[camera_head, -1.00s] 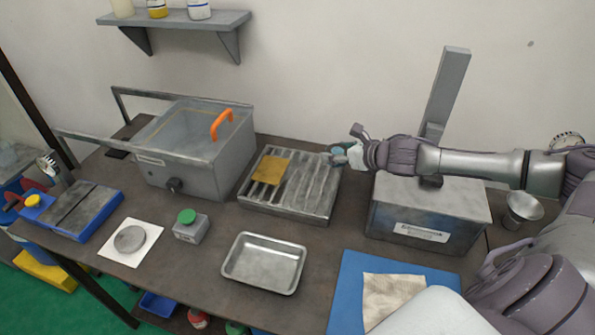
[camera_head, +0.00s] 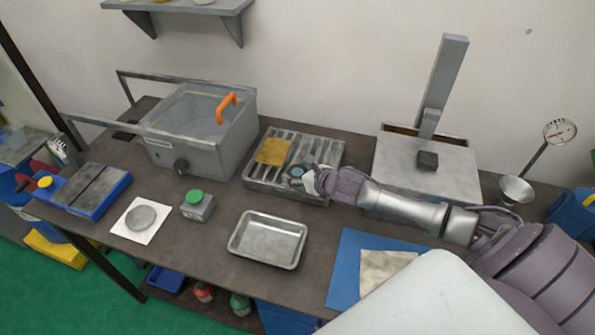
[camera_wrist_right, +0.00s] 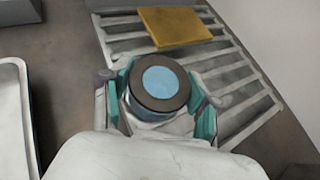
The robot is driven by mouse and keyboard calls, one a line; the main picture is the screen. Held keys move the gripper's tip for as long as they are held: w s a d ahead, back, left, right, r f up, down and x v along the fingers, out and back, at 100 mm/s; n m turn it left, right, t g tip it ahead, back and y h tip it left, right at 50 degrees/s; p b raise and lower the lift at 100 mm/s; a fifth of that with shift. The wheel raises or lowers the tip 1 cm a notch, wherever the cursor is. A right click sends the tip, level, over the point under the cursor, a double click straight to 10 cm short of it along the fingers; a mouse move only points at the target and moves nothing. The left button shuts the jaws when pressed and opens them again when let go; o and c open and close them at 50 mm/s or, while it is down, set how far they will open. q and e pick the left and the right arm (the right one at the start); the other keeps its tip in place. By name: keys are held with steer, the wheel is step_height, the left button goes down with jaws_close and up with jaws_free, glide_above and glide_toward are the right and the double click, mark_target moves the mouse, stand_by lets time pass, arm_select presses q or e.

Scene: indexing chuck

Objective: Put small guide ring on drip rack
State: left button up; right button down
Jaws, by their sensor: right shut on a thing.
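The small guide ring (camera_wrist_right: 159,88) is a dark grey ring with a light blue centre. It sits between the teal-padded fingers of my right gripper (camera_wrist_right: 160,100), which is shut on it. In the head view the ring (camera_head: 296,172) shows small at the gripper's tip, over the right part of the drip rack (camera_head: 262,187). The drip rack is a grey slatted tray; its slats (camera_wrist_right: 235,78) show behind the ring in the wrist view. Whether the ring touches the slats I cannot tell. My left gripper is not in view.
A yellow-brown plate (camera_head: 273,151) lies on the rack's left part. A lidded grey tank (camera_head: 190,145) stands left of the rack, a metal box (camera_head: 440,170) right. An empty steel tray (camera_head: 268,239) lies in front. The rack's right slats look free.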

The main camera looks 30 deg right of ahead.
steer(key=shift+c, duration=1.4)
jaws_free()
steer(key=shift+f, duration=0.1)
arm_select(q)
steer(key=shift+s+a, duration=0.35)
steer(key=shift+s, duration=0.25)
arm_select(e)
steer(key=shift+s, duration=0.1)
arm_select(q)
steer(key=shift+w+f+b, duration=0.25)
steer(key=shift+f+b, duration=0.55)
steer(key=shift+b, duration=0.1)
arm_select(e)
steer(key=v, duration=1.2)
